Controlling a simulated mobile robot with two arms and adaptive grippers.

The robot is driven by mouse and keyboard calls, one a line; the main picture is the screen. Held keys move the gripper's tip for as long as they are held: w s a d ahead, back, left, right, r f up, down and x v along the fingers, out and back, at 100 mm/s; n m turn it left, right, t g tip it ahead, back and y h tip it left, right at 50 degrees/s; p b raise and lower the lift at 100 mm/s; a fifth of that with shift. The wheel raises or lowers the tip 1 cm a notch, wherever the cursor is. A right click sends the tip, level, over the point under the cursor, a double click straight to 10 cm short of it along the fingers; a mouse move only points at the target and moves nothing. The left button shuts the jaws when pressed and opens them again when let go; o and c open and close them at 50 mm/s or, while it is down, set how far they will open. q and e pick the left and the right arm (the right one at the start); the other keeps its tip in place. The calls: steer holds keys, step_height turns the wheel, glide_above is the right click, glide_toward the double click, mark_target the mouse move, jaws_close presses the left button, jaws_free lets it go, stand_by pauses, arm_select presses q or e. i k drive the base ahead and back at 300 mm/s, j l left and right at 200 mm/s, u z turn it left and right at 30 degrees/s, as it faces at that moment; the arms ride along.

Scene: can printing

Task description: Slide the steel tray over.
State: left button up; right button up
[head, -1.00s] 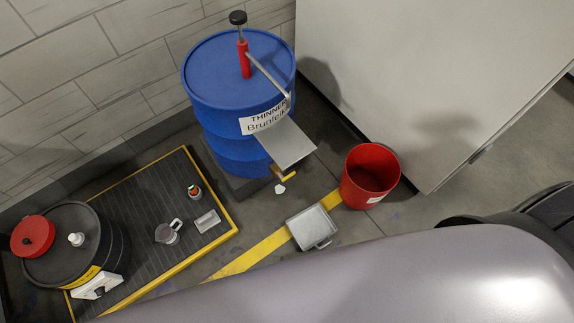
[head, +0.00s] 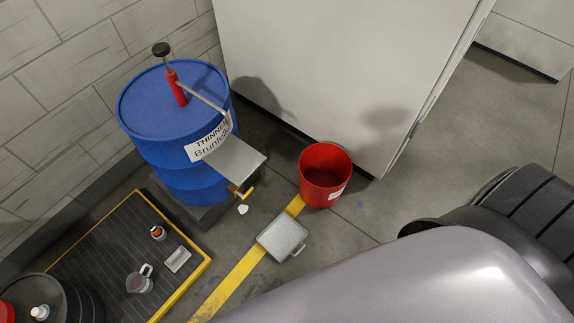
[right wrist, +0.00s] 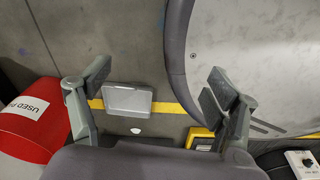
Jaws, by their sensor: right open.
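The steel tray (head: 282,237) is a shallow grey pan with a small handle. In the head view it lies on the floor across the yellow line, in front of the blue drum and beside the red bucket. In the right wrist view the tray (right wrist: 127,100) lies below my right gripper (right wrist: 155,88), nearer its left finger. That gripper is open and empty, its fingers spread wide and apart from the tray. My left gripper is not in view.
A red bucket (head: 325,176) stands just beyond the tray. A blue thinner drum (head: 172,130) with a pump and spout shelf (head: 236,160) stands behind. A yellow-edged platform (head: 120,255) holds small containers at left. Open floor (head: 480,130) lies at right.

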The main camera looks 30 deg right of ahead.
mark_target(281, 238)
steer(key=k+j+z, duration=0.1)
steer(key=k+z, duration=0.6)
steer(key=k, duration=0.15)
